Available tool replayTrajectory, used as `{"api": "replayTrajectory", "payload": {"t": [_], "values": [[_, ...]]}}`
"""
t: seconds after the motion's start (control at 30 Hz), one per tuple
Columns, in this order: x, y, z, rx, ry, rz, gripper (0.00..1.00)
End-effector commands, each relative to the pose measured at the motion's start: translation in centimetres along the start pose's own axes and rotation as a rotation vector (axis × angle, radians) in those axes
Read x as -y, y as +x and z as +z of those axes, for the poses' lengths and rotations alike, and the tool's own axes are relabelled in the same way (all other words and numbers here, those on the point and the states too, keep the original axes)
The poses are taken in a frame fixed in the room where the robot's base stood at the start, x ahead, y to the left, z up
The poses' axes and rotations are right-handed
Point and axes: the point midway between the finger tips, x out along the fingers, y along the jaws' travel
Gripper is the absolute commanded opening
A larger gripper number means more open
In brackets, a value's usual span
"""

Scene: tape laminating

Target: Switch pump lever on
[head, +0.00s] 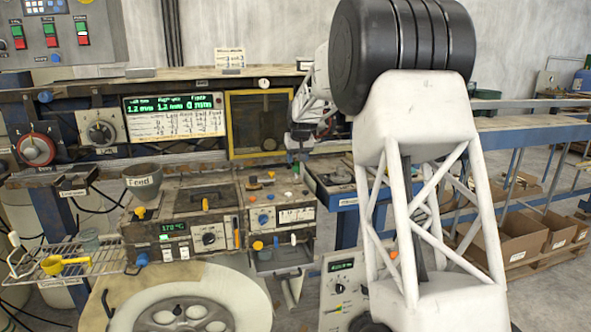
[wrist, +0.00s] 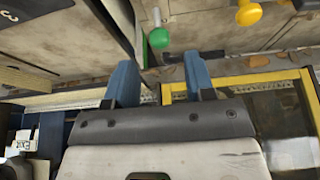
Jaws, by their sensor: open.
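My gripper (head: 301,136) is in front of the bench, just right of the yellow-framed window in the head view. Its two blue fingers stand apart in the wrist view (wrist: 160,82), with nothing held between them. A green ball knob (wrist: 158,38) on a short stem shows beyond the fingertips, apart from them. A yellow knob (wrist: 249,13) is further to the right at the top edge. I cannot read a pump label, so I cannot tell which lever is the pump's or how it is set.
The yellow-framed window (head: 230,126) stands behind the bench; its frame also shows in the wrist view (wrist: 250,77). A control unit with knobs (head: 180,240) and a Feed bowl (head: 143,182) are at left. A wire rack (head: 85,262) sticks out. Cardboard boxes (head: 515,235) stand at right.

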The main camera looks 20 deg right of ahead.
Motion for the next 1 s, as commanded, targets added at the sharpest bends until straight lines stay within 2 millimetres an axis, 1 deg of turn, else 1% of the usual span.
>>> {"api": "replayTrajectory", "payload": {"t": [0.2, 0.4, 0.6, 0.9, 0.97, 1.0], "values": [[0.0, 2.8, 0.0, 0.002, 0.0, 0.0, 0.49], [0.0, 4.9, 0.0, 0.001, 0.0, 0.0, 0.49], [0.0, 5.8, 0.0, 0.0, 0.0, 0.0, 0.49], [0.0, 5.9, 0.0, 0.0, 0.0, 0.0, 0.49], [0.0, 5.9, 0.0, 0.0, 0.0, 0.0, 0.4], [0.0, 5.9, 0.0, 0.0, 0.0, 0.0, 0.34]]}}
